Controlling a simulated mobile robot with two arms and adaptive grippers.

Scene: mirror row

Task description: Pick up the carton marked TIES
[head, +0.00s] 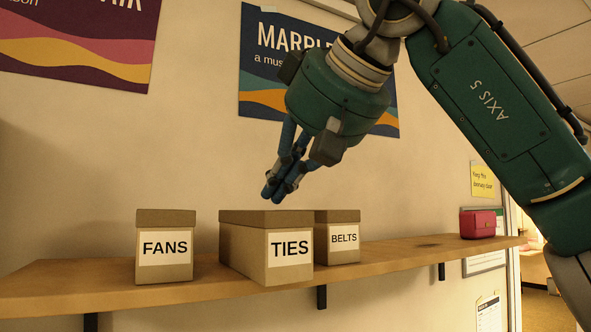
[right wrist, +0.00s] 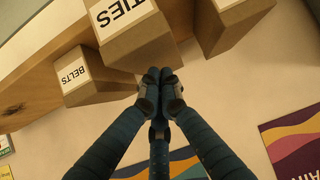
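The carton marked TIES (head: 243,247) is a tan lidded box with a white label, standing on a wooden shelf (head: 90,283) between two smaller cartons. It also shows upside down at the top of the right wrist view (right wrist: 140,48). My right gripper (head: 276,193) is above the TIES carton with its blue fingers pointing down. In the right wrist view its fingertips (right wrist: 154,76) are drawn together with nothing between them. They look close to the carton, but no grip on it shows. My left gripper is in neither view.
The FANS carton (head: 165,243) stands left of TIES with a gap between. The BELTS carton (head: 338,238) stands close on its right. A red box (head: 478,223) sits at the far right end of the shelf. A wall with posters is behind.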

